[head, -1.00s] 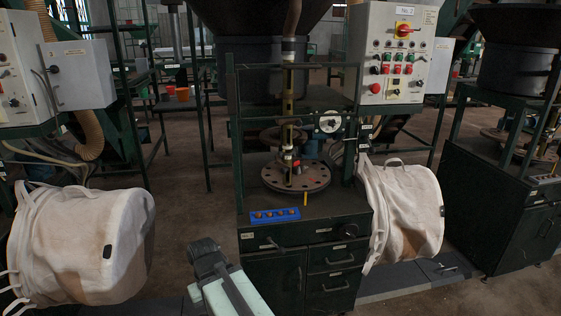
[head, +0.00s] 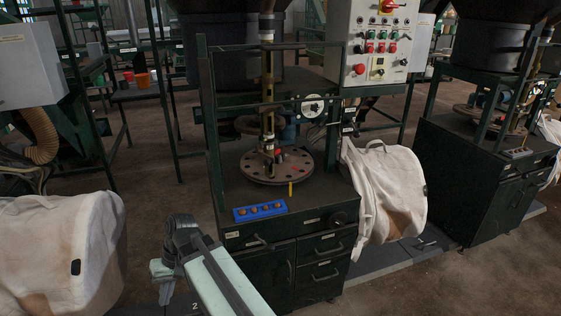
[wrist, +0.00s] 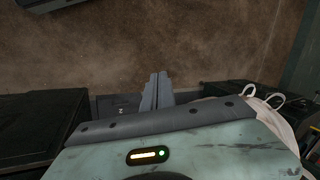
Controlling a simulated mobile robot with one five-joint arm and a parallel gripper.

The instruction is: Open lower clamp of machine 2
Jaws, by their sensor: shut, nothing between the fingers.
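Machine 2 stands right of centre in the head view, with its control panel (head: 372,42) at the top and a dark green cabinet (head: 318,255) below. A vertical brass-coloured spout (head: 268,92) comes down to a round plate with holes (head: 276,166). Small fittings with a red part sit at the spout's lower end, but I cannot clearly make out which is the lower clamp. My gripper (wrist: 158,78) is shut and empty in the wrist view, with the floor beyond it. In the head view my arm is in front of the cabinet, low and apart from the spout.
A blue tray with several knobs (head: 260,210) and a yellow post (head: 290,190) are at the cabinet top's front. Dark green uprights (head: 211,130) frame the spout. Floor is open between the left bag and cabinet.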

